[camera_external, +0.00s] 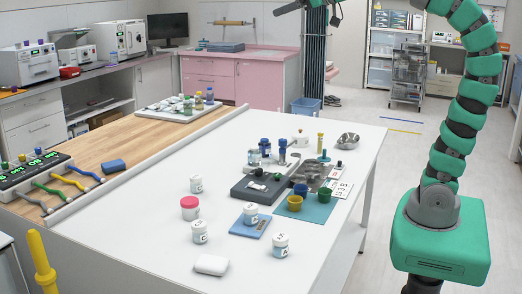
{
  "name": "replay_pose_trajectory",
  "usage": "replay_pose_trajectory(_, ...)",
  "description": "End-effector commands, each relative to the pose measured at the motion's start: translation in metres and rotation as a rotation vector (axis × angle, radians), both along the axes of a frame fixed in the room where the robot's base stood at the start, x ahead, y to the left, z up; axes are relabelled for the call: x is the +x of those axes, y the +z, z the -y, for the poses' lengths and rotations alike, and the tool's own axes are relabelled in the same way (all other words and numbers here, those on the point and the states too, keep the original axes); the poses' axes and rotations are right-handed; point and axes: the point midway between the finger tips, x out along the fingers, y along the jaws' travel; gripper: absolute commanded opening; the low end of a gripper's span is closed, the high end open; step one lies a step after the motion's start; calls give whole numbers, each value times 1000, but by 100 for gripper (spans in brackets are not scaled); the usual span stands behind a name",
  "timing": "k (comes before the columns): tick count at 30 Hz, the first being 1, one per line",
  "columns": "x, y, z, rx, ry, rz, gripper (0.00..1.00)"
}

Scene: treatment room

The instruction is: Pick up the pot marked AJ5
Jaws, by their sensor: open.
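Several small white pots with dark labels stand on the white table (140,235). One pot (196,184) is at the left and another pot (200,232) is nearer the front. A third pot (251,214) is on a blue pad, and another pot (281,245) stands right of it. A further pot (254,157) is behind the dark block. The labels are too small to read, so I cannot tell which is AJ5. My gripper (309,5) shows only partly at the top edge, open, high above and apart from the pots. No held object is visible.
A pink-lidded jar (190,208), a white block (210,265) and a dark grey block (258,187) are near the pots. Yellow and blue cups (295,203) stand on a teal mat. Blue bottles (265,147) and a metal bowl (348,141) are farther back. The front left tabletop is clear.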

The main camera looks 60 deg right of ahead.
Motion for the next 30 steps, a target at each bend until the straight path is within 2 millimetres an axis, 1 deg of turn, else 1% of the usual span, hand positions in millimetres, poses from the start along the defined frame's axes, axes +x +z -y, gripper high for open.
replay_pose_trajectory(1, -10, 14, 12, 26, -29, 41, 100)
replay_pose_trajectory(3, -19, 31, 22, 56, -56, 93, 100)
replay_pose_trajectory(6, -29, 44, 31, 82, -79, 134, 100)
replay_pose_trajectory(11, -32, 48, 34, 95, -88, 151, 100)
replay_pose_trajectory(15, -31, 48, 34, 95, -87, 150, 67)
replay_pose_trajectory(23, -31, 47, 33, 92, -85, 147, 67)
replay_pose_trajectory(26, -23, 32, 26, 74, -64, 113, 67)
replay_pose_trajectory(29, -3, -9, 5, 23, -5, 20, 67)
replay_pose_trajectory(30, 6, -33, -7, -9, 30, -34, 67)
